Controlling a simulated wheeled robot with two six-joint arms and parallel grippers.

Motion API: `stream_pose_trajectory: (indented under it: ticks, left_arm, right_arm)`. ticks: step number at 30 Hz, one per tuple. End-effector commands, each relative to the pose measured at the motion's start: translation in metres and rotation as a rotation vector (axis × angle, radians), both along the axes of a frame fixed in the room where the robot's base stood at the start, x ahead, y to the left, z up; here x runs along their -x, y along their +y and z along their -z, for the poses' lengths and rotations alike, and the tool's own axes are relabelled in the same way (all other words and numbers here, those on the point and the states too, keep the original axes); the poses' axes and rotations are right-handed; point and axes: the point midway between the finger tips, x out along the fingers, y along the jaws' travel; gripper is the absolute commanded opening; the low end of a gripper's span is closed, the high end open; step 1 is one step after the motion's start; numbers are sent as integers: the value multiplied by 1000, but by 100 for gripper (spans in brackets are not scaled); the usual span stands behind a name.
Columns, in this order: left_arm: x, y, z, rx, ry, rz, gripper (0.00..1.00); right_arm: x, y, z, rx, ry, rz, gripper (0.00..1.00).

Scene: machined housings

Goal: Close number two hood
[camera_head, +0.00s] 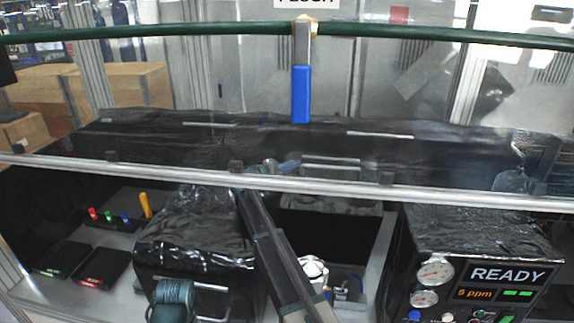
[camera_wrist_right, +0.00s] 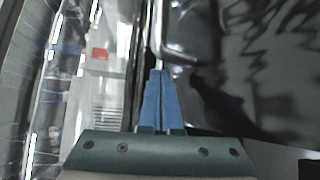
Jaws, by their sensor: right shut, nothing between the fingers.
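A blue handle (camera_head: 301,95) hangs from the middle of the green bar. I cannot read a number on this hood. My right arm rises from the bottom centre, and my right gripper (camera_head: 283,167) shows blurred behind the pane, below the blue handle and apart from it in the picture. In the right wrist view its blue fingers (camera_wrist_right: 160,72) are together and empty, with a pale metal strip just beyond the tips. My left gripper is not in view.
A black-wrapped box (camera_head: 195,225) stands left of my arm. A black unit reading READY (camera_head: 506,274) stands at the right. Wooden boxes (camera_head: 110,85) stand behind.

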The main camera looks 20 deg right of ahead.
Motion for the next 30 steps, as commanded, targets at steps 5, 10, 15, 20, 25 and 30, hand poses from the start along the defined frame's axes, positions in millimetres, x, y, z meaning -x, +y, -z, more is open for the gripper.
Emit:
stream_pose_trajectory:
  ticks: [5,10,15,20,25,30]
  left_arm:
    - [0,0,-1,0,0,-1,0]
    - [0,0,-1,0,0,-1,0]
    - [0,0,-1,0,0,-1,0]
    - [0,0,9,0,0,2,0]
    - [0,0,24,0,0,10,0]
    - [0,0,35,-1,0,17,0]
  right_arm:
    - [10,1,-1,0,0,0,0]
    - [11,1,-1,0,0,0,0]
    - [11,1,-1,0,0,0,0]
    - [21,6,2,23,-34,3,0]
    - [41,16,1,77,-123,8,0]
    - [61,23,-2,123,-198,5,0]
